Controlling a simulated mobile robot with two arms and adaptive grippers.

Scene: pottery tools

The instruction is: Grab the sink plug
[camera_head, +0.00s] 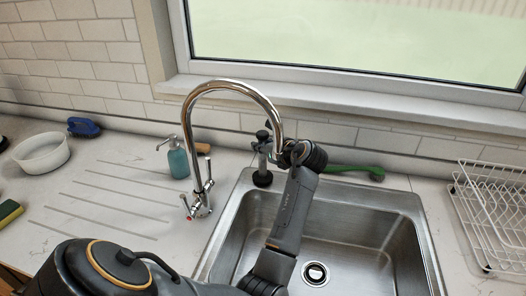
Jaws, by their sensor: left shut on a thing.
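The sink plug (262,178) appears as a dark round piece on a grey upright stem, with a dark top, at the back left edge of the sink behind the tap spout. My left gripper (272,152) is at the upper part of this piece and is shut on it. The fingers are small and partly hidden by the tap, so the exact contact is hard to see. My left arm reaches in from the bottom left, across the sink. My right gripper is not in view.
The chrome tap (189,120) arches close to my gripper. The steel sink (355,245) has a drain (315,273). A soap bottle (178,160) stands left of the tap. A green brush (350,169) lies behind the sink; a dish rack (490,215) stands at right.

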